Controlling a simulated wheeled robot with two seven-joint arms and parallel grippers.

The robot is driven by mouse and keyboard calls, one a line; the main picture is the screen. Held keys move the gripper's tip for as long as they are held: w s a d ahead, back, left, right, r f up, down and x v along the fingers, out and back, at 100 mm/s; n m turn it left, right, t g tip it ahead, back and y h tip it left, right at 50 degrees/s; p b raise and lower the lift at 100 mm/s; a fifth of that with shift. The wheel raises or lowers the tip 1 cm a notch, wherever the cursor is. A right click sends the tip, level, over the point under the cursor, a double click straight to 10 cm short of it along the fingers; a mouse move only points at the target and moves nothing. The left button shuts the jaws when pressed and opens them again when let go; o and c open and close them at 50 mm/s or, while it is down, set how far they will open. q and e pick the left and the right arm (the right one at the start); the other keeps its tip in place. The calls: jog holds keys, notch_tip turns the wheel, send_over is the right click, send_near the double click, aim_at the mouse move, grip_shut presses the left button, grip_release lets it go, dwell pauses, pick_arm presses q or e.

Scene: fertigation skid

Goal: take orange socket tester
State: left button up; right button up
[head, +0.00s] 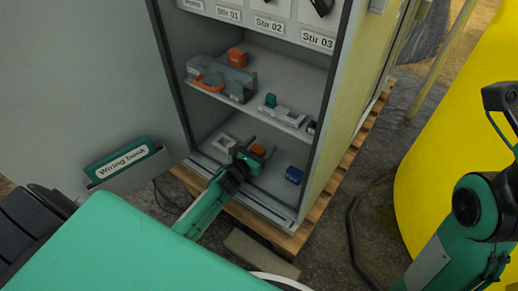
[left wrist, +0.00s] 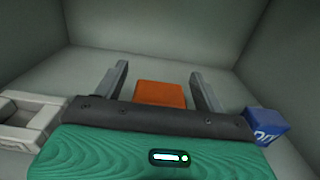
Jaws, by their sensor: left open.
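A small orange block (head: 257,150), likely the orange socket tester, lies on the cabinet's lower floor. In the left wrist view the orange block (left wrist: 160,94) sits between and beyond the two fingers, and its lower part is hidden by my gripper. My left gripper (head: 254,146) is open, reaching into the lower compartment, with a finger on either side of the block's line and no visible contact. My right gripper is out of view; only part of the right arm shows.
A blue block (head: 294,174) lies to the right on the lower floor, a pale grey device (head: 224,143) to the left. The shelf (head: 262,104) above carries a grey case (head: 221,78) with an orange handle and a green-and-white device (head: 281,109). Cabinet walls bound both sides.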

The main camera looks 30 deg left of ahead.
pick_arm(q)
jog(key=c, duration=1.1)
jog(key=shift+r+p, duration=1.35)
jog(key=shift+r, duration=0.3)
